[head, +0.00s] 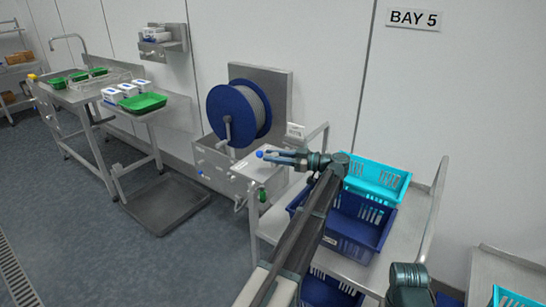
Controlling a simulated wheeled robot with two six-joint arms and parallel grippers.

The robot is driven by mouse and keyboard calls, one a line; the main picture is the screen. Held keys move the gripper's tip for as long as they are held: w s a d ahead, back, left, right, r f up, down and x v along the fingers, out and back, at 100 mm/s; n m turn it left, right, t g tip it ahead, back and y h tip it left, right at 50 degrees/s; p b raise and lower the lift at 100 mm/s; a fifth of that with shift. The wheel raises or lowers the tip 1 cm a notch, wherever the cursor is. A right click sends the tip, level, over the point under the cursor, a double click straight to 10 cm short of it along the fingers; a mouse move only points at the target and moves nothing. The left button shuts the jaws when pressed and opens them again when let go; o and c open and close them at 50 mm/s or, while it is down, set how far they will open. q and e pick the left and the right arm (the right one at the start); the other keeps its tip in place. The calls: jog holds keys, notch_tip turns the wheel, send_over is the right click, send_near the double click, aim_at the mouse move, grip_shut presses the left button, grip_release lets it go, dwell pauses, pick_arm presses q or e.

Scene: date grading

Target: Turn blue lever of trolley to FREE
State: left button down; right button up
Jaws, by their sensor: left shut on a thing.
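The trolley (340,262) is a metal frame with shelves, standing right of centre. A small blue knob (260,154), which looks like the end of the blue lever, shows at the tips of my left gripper (270,156) near the trolley's left end. My left gripper points left and is shut on it. The rest of the lever is hidden or too small to make out, and I cannot read a FREE mark. My right gripper is out of view.
Blue crates (350,228) and a turquoise crate (378,180) sit on the trolley. A steel bench (85,92) with green trays stands at the left. The floor at front left is clear.

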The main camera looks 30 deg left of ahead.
pick_arm(q)
jog(key=shift+n+g+h, duration=0.8)
jog(key=shift+n+g, duration=0.5)
jog(key=shift+g, duration=0.8)
jog(key=c, duration=0.9)
grip_release()
